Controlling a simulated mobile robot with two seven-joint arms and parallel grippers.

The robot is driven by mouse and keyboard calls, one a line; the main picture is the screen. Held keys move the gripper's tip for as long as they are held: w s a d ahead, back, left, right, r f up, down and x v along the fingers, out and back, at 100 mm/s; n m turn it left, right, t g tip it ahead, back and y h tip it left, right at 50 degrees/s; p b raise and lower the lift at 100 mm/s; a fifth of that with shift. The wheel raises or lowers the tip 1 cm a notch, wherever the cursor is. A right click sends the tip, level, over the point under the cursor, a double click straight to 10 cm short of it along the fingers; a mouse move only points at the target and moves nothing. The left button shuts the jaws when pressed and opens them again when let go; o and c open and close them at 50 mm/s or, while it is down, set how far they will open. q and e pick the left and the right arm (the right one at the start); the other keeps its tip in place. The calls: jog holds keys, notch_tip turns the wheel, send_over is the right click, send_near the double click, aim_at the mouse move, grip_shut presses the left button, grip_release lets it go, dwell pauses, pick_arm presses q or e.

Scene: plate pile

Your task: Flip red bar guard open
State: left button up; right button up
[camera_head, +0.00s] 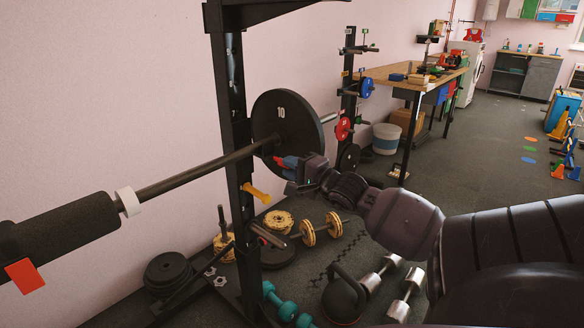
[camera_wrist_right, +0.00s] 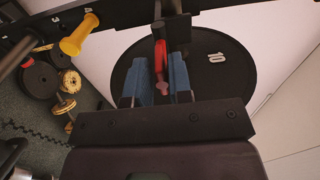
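The red bar guard (camera_wrist_right: 159,52) shows in the right wrist view as a narrow red piece in front of a black weight plate (camera_wrist_right: 215,75) marked 10. My right gripper (camera_wrist_right: 161,72) has its two blue fingers apart, one on each side of the red piece, with a narrow gap visible. I cannot tell whether either finger touches it. In the head view the right gripper (camera_head: 285,163) is at the barbell, in front of the black plate (camera_head: 289,118), and hides most of the guard. My left gripper is not in view.
The barbell (camera_head: 200,166) crosses the black rack post (camera_head: 232,130). A yellow peg (camera_head: 256,193) sticks out below it, also in the wrist view (camera_wrist_right: 79,36). Dumbbells (camera_head: 322,229) and a kettlebell (camera_head: 344,298) lie on the floor. An orange-red tag (camera_head: 25,276) is at the left edge.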

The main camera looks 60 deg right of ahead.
jog(key=shift+o, duration=1)
jog(key=shift+s, duration=0.15)
pick_arm(q)
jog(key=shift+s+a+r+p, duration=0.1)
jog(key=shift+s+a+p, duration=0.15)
jog(key=shift+p, duration=0.5)
pick_arm(e)
jog(key=v, duration=1)
jog(key=shift+s+a, duration=0.15)
jog(key=shift+s, duration=0.05)
